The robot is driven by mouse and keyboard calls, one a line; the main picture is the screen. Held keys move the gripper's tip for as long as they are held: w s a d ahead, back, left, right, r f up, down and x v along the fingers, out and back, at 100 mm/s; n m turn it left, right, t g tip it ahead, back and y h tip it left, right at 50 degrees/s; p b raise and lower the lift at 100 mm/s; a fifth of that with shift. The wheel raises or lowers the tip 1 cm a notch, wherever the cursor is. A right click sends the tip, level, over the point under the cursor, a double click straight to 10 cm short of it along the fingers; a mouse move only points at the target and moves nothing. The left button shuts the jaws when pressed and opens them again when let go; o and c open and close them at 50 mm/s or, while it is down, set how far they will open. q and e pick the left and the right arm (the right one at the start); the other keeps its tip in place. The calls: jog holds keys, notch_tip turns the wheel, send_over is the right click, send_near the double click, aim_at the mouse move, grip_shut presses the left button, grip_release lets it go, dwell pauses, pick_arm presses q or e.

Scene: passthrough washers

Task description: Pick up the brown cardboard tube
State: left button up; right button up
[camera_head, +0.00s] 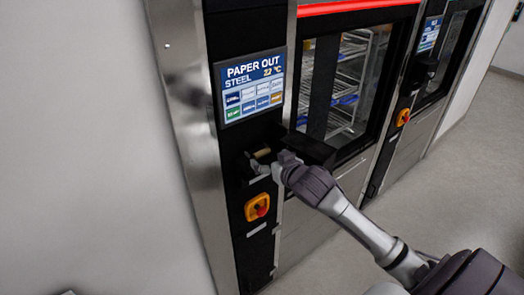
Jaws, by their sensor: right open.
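The brown cardboard tube (262,152) is small in the picture and sits in a dark recess of the washer's front panel, below the display. My right gripper (262,167) is at this recess, its fingers open and pointing in, close below and to the right of the tube. I cannot tell whether the fingers touch it. The gripper hides part of the recess. My left gripper is not in view.
The display (250,86) above the recess reads "PAPER OUT". An orange and red switch (257,207) is below it. A black flap or handle (308,148) juts out to the right. A glass washer door (340,85) shows racks. Floor (455,170) is clear at right.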

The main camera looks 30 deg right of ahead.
aim_at(263, 154)
jog(key=p+x, duration=0.1)
jog(key=x, duration=0.2)
jog(key=shift+w+r+p, duration=0.1)
jog(key=shift+w+p, duration=0.2)
jog(key=shift+p, duration=0.05)
jog(key=shift+w+d+f, duration=0.1)
jog(key=shift+w+f, duration=0.2)
jog(key=shift+w, duration=0.1)
jog(key=shift+s, duration=0.1)
jog(key=shift+c, duration=1.2)
jog(key=c, duration=0.6)
